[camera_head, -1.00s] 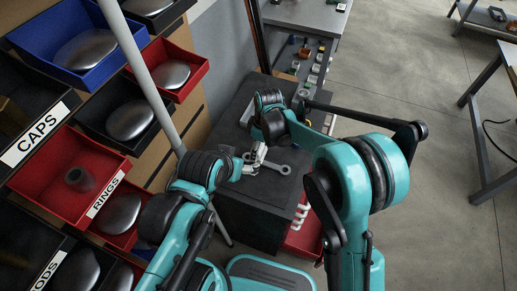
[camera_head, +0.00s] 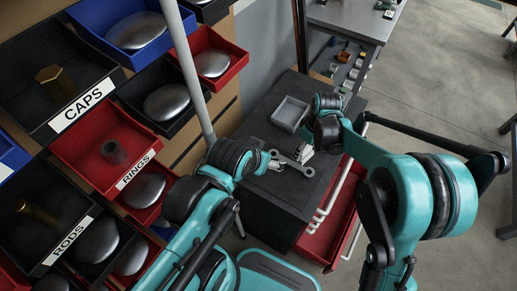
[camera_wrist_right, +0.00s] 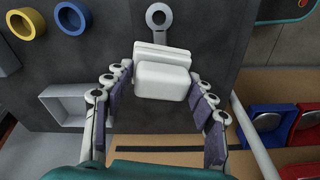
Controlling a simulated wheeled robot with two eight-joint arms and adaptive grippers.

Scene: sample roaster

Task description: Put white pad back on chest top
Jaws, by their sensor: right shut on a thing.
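The white pad (camera_wrist_right: 163,80) is a rounded white block between the fingers of my right gripper (camera_wrist_right: 160,85) in the right wrist view. That gripper is shut on it. In the head view my right gripper (camera_head: 304,153) is over the dark chest top (camera_head: 262,132), with a bit of white at its tips. I cannot tell if the pad touches the chest top. My left gripper (camera_head: 277,164) is low over the chest's left side, close to the right one; its fingers are too small to read.
A grey tray (camera_head: 290,113) and a grey wrench (camera_head: 291,163) lie on the chest top. Yellow (camera_wrist_right: 27,22) and blue (camera_wrist_right: 71,18) rings show in the wrist view. Red drawers with white handles (camera_head: 334,197) face right. A bin rack and a pole (camera_head: 190,70) stand left.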

